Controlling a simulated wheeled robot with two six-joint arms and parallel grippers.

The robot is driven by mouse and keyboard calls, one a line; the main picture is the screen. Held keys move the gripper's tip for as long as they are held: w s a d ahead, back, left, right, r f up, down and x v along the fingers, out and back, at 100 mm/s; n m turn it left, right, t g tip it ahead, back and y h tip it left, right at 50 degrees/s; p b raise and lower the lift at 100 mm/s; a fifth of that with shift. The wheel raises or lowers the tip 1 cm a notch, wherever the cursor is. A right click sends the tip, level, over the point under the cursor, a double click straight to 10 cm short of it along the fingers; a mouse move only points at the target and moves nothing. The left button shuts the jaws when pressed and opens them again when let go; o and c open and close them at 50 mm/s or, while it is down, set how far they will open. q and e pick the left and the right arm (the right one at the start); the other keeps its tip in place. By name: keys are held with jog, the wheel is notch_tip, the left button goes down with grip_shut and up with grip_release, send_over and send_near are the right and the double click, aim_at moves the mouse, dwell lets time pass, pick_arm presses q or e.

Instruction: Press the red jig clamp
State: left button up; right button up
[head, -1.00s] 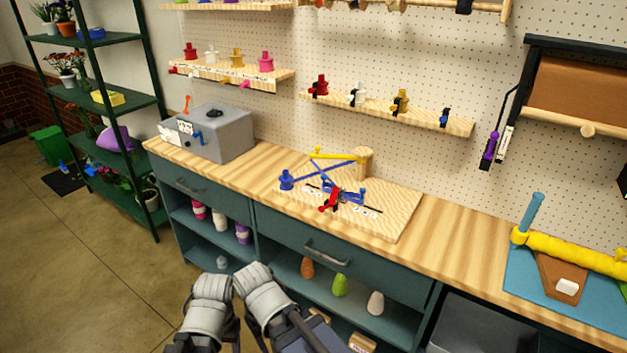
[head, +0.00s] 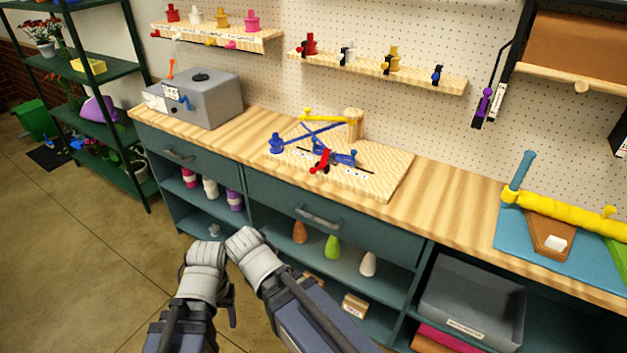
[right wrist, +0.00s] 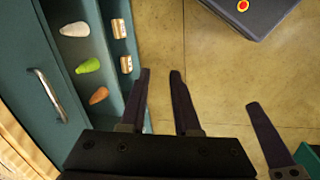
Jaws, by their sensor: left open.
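The red jig clamp (head: 320,161) is a small red lever at the front middle of the wooden jig board (head: 385,185) on the bench. A blue clamp piece (head: 342,156) sits beside it. Both my grippers are low in front of the bench, well short of the clamp and not touching it. My left gripper (head: 230,303) is mostly hidden behind my wrists in the head view; it is open. My right gripper (right wrist: 160,72) shows two dark fingers apart with nothing between them. Another dark finger (right wrist: 266,132) shows to the right in the right wrist view.
On the jig board stand a blue peg (head: 276,144), a yellow bar (head: 324,116) and a wooden post (head: 354,124). A grey box (head: 200,100) stands left on the bench. A blue mat (head: 510,235) lies right. Drawer handles (head: 318,216) stick out in front. Bench wood right of the board is clear.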

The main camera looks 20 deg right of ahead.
jog(key=w+d+f+n+t+h+b, duration=0.1)
jog(key=w+d+b, duration=0.1)
jog(key=w+d+f+n+t+h+b, duration=0.1)
jog(key=w+d+n+b, duration=0.1)
jog(key=w+d+f+n+t+h+b, duration=0.1)
jog(key=w+d+f+n+h+b, duration=0.1)
jog(key=w+d, duration=0.1)
jog(key=shift+f+b, duration=0.1)
jog(key=shift+b, duration=0.3)
grip_shut()
jog(key=w+d+r+n+t+h+b, duration=0.1)
jog(key=w+r+n+t+h+b, duration=0.2)
jog(key=n+b, duration=0.5)
jog(key=w+d+r+n+t+h+b, duration=0.2)
jog(key=w+r+n+t+h+b, duration=0.1)
jog(key=w+n+t+b, duration=0.5)
jog(key=n+h, duration=0.1)
jog(key=n, duration=0.2)
jog(key=shift+w+d+h, duration=0.15)
jog(key=shift+w+h, duration=0.15)
jog(key=shift+h, duration=0.1)
